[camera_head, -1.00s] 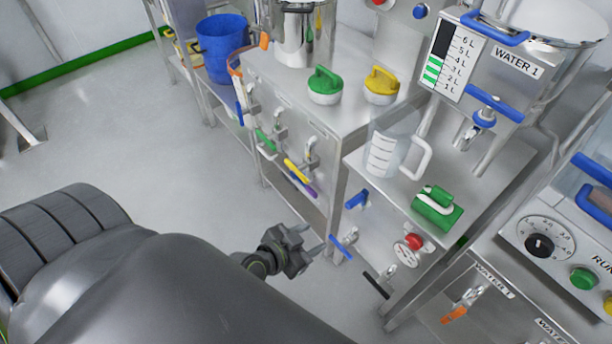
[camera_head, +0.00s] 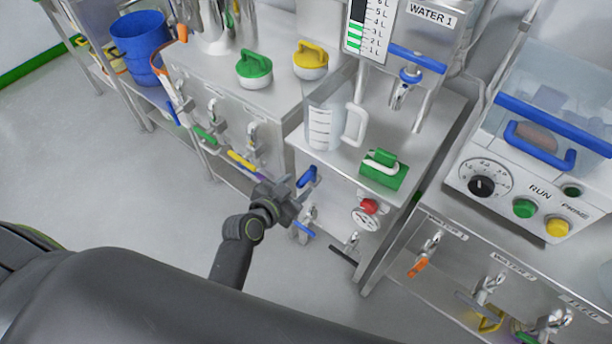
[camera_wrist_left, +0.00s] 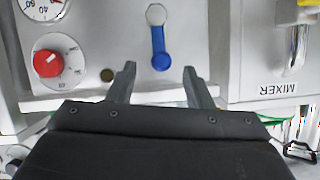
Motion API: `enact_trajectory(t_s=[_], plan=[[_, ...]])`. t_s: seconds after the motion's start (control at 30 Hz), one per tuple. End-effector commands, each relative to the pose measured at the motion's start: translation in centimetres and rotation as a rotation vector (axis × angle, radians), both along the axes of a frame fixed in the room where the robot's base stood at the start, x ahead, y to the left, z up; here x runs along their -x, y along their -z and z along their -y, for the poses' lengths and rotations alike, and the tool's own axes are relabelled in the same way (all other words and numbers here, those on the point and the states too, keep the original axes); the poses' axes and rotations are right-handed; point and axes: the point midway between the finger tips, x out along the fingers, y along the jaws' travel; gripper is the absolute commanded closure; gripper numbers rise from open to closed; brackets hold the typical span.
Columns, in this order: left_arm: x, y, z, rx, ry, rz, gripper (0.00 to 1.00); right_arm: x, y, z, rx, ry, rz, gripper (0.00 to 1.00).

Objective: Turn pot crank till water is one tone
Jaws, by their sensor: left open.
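A steel pot (camera_head: 222,32) stands at the top edge of the head view, cut off by the frame. I cannot make out its crank or the water inside. My left gripper (camera_head: 297,187) is low in front of the bench, by a blue lever (camera_head: 307,177) on the cabinet front. In the left wrist view the gripper (camera_wrist_left: 160,72) is open and empty. A blue handle (camera_wrist_left: 160,47) lies just beyond its fingertips, between them in the picture. A red knob (camera_wrist_left: 47,63) is to its left. My right gripper is not in view.
A clear jug (camera_head: 325,125) and a green-handled block (camera_head: 383,168) stand on the bench under the WATER 1 tank. Green (camera_head: 254,68) and yellow (camera_head: 311,60) lids lie on the left bench. A control box (camera_head: 530,170) is at right. Floor at left is clear.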

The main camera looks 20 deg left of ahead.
Motion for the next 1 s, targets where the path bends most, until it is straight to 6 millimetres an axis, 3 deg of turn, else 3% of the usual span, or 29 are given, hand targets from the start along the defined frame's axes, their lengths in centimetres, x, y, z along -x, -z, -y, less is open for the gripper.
enact_trajectory(t_s=[0.1,0.3,0.77,1.0], plan=[[-2.0,0.8,0.6,0.002,0.002,0.0,0.54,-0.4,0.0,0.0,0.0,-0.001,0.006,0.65],[-4.1,1.7,1.2,0.001,0.0,0.0,0.54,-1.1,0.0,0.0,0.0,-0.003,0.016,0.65],[-4.9,2.1,1.4,0.001,0.0,0.0,0.54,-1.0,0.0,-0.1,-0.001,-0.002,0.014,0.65],[-4.9,2.1,1.4,0.001,-0.001,0.0,0.85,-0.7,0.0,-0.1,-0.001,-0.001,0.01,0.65]])
